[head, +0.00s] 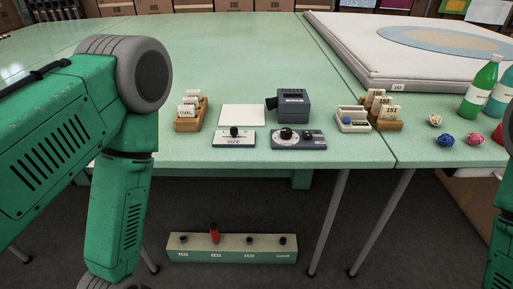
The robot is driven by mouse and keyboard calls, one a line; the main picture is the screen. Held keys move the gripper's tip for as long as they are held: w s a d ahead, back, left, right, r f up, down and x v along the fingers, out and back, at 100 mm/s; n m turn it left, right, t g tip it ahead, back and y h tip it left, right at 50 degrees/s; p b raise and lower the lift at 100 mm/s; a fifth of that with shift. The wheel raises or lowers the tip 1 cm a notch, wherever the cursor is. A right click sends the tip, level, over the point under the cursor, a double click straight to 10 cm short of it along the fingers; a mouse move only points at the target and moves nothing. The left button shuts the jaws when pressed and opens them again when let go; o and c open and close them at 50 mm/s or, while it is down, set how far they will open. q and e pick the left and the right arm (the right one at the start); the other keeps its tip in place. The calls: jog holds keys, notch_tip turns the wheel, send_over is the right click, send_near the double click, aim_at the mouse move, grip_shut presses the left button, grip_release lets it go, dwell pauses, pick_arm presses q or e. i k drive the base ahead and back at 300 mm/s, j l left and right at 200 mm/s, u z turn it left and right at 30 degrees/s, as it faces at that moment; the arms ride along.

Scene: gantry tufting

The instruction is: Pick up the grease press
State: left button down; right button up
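I cannot tell for sure which thing is the grease press. A red upright piece (214,232) stands in a long pale box (232,255) with several black knobs and labels, low in front of the table. A dark blue-grey boxy device (292,104) with a short nozzle on its left sits on the table. My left arm crosses the left side of the head view, and part of my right arm shows at the right edge. Neither gripper is in view.
The green table (240,60) carries a white pad (242,115), two knob panels (234,137) (300,140), card holders (190,112) (386,112), a small white device (352,119), yarn balls (447,140) and bottles (480,88). A thick rug (350,45) lies behind right. The table's back left is clear.

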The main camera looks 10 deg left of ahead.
aim_at(215, 235)
jog(key=u, duration=1.3)
